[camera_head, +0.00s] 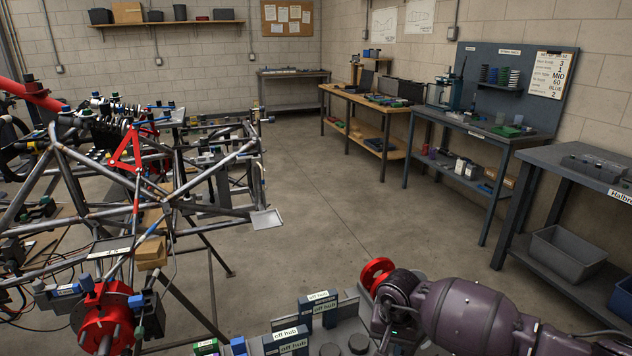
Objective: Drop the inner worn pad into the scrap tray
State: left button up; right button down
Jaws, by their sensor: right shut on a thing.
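My right gripper (384,316) is at the bottom, right of centre, at the end of my purple arm. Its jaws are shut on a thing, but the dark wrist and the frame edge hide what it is. I cannot make out the inner worn pad. A grey tray (365,335) lies below and beside the gripper; its label is not readable, so I cannot tell whether it is the scrap tray. Upright blocks marked "off hub" (318,308) stand left of the gripper. A red hub (104,318) with studs sits at the lower left on the tube chassis (75,190). My left gripper is not in view.
A red ring (376,272) stands just behind my right gripper. A small grey plate (266,219) juts from the chassis. Workbenches (480,125) line the right wall, with a grey bin (565,254) on a low shelf. The floor (330,200) between is clear.

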jog(key=c, duration=0.9)
grip_release()
jog(key=shift+c, duration=0.2)
notch_tip(320, 180, up, 11)
jog(key=shift+a+p, duration=0.15)
jog(key=shift+p, duration=0.2)
jog(key=shift+f, duration=0.1)
